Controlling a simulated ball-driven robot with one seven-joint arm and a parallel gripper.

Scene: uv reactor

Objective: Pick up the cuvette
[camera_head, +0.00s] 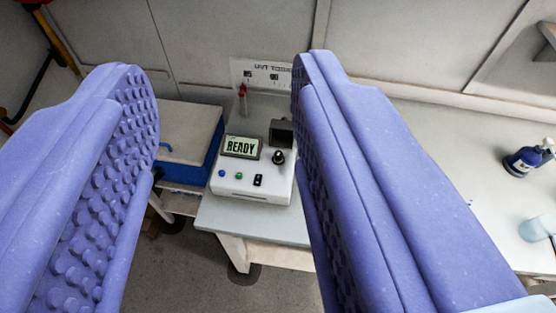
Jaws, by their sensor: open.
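My gripper (222,72) is open, with its two purple studded fingers wide apart and nothing between them. Between the fingers, farther off, a white UV device (265,186) stands on a bench. Its screen (241,146) reads READY. It has a black knob, blue and green buttons, a dark switch and a dark raised part (281,132) at its back right. A slim red-topped item (242,93) stands upright behind the screen. I cannot make out a cuvette for certain in this view. The right finger hides part of the bench beside the device.
A blue box with a pale lid (187,132) is left of the device. A dark blue bottle (523,160) and a pale beaker (538,228) stand on the bench at the right. A sign (262,73) is at the wall behind. Floor shows in front of the bench.

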